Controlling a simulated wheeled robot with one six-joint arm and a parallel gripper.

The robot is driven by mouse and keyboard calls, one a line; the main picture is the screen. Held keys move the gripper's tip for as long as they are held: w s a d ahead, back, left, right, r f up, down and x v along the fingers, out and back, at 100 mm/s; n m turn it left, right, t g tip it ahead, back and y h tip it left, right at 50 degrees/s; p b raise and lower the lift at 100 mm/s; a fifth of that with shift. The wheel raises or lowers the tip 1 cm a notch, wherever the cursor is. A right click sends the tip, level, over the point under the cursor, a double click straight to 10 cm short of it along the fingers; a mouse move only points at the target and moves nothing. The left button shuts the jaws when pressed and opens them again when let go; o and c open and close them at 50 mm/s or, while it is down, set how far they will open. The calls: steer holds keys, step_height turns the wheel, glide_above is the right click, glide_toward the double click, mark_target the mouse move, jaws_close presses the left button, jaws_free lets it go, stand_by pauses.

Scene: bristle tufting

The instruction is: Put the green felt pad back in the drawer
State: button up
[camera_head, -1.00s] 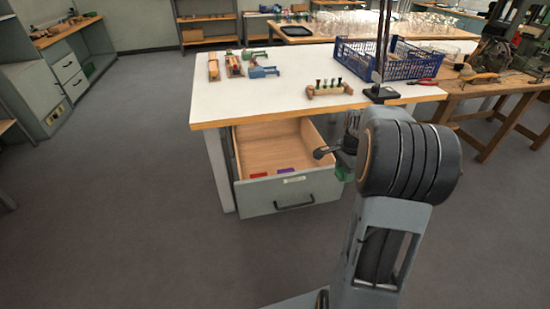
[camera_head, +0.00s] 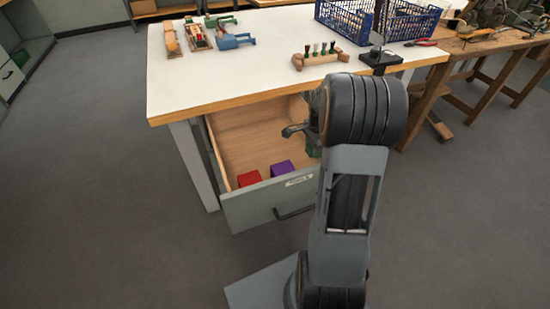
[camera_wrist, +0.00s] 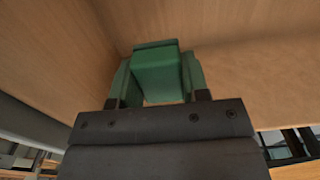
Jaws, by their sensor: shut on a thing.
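The green felt pad (camera_wrist: 157,72) sits between the two fingers of my gripper (camera_wrist: 158,88) in the wrist view. My gripper is shut on it, with wood surfaces of the drawer beyond. In the head view a small green part shows at my gripper (camera_head: 313,148), mostly hidden behind my arm, over the right part of the drawer. The drawer (camera_head: 245,210) is open under the white bench. A red pad (camera_head: 248,178) and a purple pad (camera_head: 282,170) lie inside near its front. The drawer's right side is hidden by my arm.
The white bench top (camera_head: 220,75) overhangs the back of the drawer. A blue crate (camera_head: 345,28), a wooden block with several pegs (camera_head: 318,58) and small tools stand on it. A wooden workbench (camera_head: 470,45) is at right. The drawer's left and middle floor is clear.

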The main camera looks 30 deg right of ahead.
step_height(320, 180, down, 10)
steer(key=b, duration=0.3)
steer(key=shift+f, duration=0.1)
stand_by(0.3)
steer(key=o, duration=1)
steer(key=shift+f, duration=0.15)
steer(key=shift+c, duration=0.2)
